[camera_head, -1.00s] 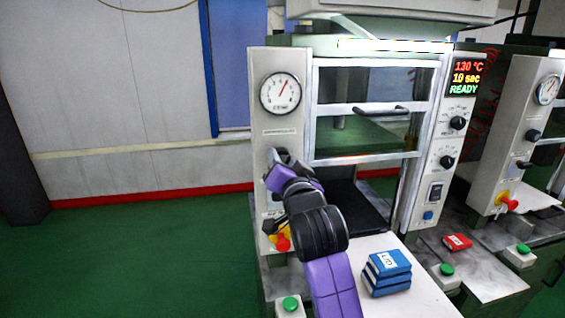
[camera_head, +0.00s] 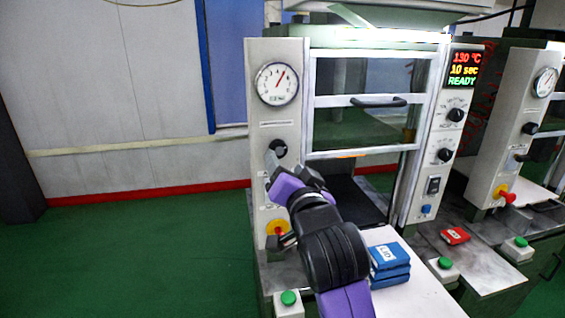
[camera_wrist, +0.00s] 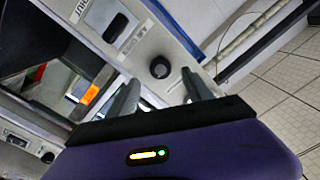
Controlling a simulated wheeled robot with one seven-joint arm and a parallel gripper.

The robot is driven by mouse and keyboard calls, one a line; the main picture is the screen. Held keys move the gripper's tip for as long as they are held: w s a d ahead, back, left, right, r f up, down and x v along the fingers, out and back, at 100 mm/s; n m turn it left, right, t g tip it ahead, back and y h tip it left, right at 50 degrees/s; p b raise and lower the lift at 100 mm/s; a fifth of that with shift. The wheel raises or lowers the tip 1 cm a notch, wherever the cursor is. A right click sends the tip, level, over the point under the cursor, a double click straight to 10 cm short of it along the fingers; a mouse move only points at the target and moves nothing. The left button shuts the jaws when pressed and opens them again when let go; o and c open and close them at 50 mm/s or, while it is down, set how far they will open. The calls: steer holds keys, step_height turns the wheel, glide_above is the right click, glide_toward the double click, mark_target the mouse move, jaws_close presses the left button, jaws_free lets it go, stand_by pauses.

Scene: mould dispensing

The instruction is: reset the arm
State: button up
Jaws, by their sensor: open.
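My gripper (camera_head: 276,168) is in front of the left panel of the press, below its round gauge, in the head view. In the wrist view my gripper (camera_wrist: 160,92) shows two grey fingers spread apart with nothing between them. My purple and black arm reaches up from the bottom of the head view. The press (camera_head: 310,100) has a glass door with a black handle (camera_head: 378,102). Its display (camera_head: 463,69) reads 130 °C, 10 sec, READY.
A second press (camera_head: 515,125) stands at the right. The green floor (camera_head: 130,255) at left is clear.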

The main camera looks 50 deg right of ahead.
steer(key=shift+s+a, duration=0.35)
steer(key=shift+s, duration=0.2)
steer(key=s+a+f+n+t+y, duration=0.1)
steer(key=s+a+n+t+y, duration=0.3)
steer(key=a+n, duration=0.4)
steer(key=s+a+f+n+g+y, duration=0.1)
steer(key=s+a+f, duration=0.3)
steer(key=s+f, duration=0.4)
steer(key=s+a+f+n+g+y, duration=0.2)
steer(key=s+a+f+y, duration=0.1)
steer(key=s+f, duration=0.5)
steer(key=s+a+f+n+g+y, duration=0.1)
steer(key=s+a+f, duration=0.4)
steer(key=s, duration=0.8)
step_height(320, 180, down, 3)
steer(key=shift+s+a+n+y, duration=0.3)
steer(key=shift+n+y, duration=0.2)
steer(key=shift+n, duration=0.1)
stand_by(1.1)
